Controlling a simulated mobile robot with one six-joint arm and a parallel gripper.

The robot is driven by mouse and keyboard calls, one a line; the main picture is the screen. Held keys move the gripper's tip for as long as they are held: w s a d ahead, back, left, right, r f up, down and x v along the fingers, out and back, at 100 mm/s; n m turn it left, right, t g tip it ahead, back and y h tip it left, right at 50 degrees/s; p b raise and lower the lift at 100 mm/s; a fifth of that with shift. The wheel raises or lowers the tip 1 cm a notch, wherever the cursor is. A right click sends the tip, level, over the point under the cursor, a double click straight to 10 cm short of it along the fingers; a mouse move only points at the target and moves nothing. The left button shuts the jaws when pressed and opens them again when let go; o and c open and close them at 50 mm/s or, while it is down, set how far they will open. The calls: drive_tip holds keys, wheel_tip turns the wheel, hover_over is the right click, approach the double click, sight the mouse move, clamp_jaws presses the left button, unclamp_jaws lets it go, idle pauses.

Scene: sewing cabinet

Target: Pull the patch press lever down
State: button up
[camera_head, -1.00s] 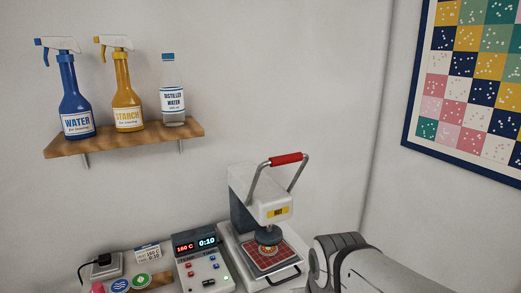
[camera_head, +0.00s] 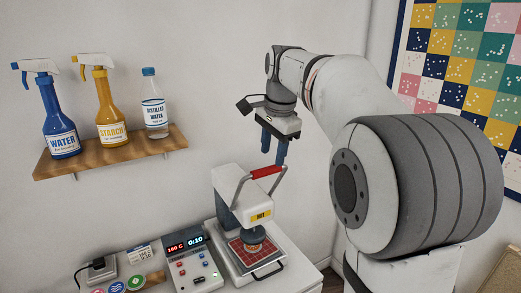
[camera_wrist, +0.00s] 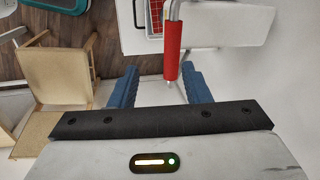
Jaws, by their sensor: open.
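The patch press (camera_head: 240,208) is white and grey, with a yellow "HOT" label on its head. Its lever is a bent metal bar with a red grip (camera_head: 267,172), standing raised above the head. My gripper (camera_head: 273,158) is open and points down just above the red grip in the head view. In the wrist view the red grip (camera_wrist: 174,52) reaches from the upper middle towards the space between the two blue fingers (camera_wrist: 163,85), nearer the right one. I cannot tell whether it is between the fingertips. A round patch lies on the red gridded pad (camera_head: 250,256) under the head.
A control box (camera_head: 192,265) reading 160 C and 0:10 stands left of the press. A wooden shelf (camera_head: 110,152) holds two spray bottles and a water bottle. A wooden chair (camera_wrist: 60,70) shows in the wrist view. The wall behind the press is clear.

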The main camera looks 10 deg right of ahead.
sight(269, 168)
drive_tip(key=shift+m, duration=0.6)
drive_tip(key=w+f, duration=0.1)
drive_tip(key=f, duration=0.1)
drive_tip(key=w+f, duration=0.1)
drive_tip(key=f, duration=0.1)
drive_tip(key=w+f+p, duration=0.1)
drive_tip(key=f, duration=0.1)
drive_tip(key=shift+a, duration=0.15)
drive_tip(key=shift+c, duration=0.2)
